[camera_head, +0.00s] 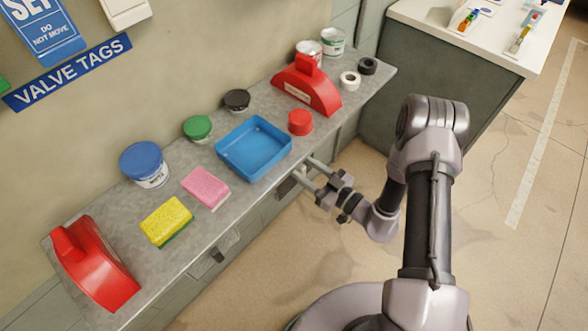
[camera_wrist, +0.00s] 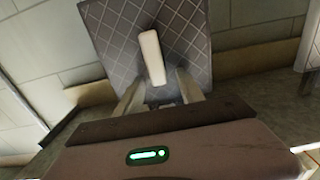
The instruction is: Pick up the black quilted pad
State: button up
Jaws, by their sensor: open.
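In the wrist view, a dark grey quilted pad (camera_wrist: 105,28) with a diamond stitch pattern fills the upper middle. A pale bar (camera_wrist: 152,58) shows in front of its middle; I cannot tell whether it belongs to the pad. My gripper (camera_wrist: 160,92) is open, its two fingers pointing toward the pad's lower part. I cannot tell whether they touch it. In the head view, my gripper (camera_head: 304,170) is at the front edge of the grey shelf, near the blue tray. The pad is not clearly visible in that view.
The grey shelf (camera_head: 160,276) holds a blue tray (camera_head: 253,147), red lockout devices, lidded tubs, a pink sponge (camera_head: 206,188) and a yellow sponge (camera_head: 167,221). A white-topped counter (camera_head: 480,45) stands at upper right. The floor in front of the shelf is clear.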

grip_shut()
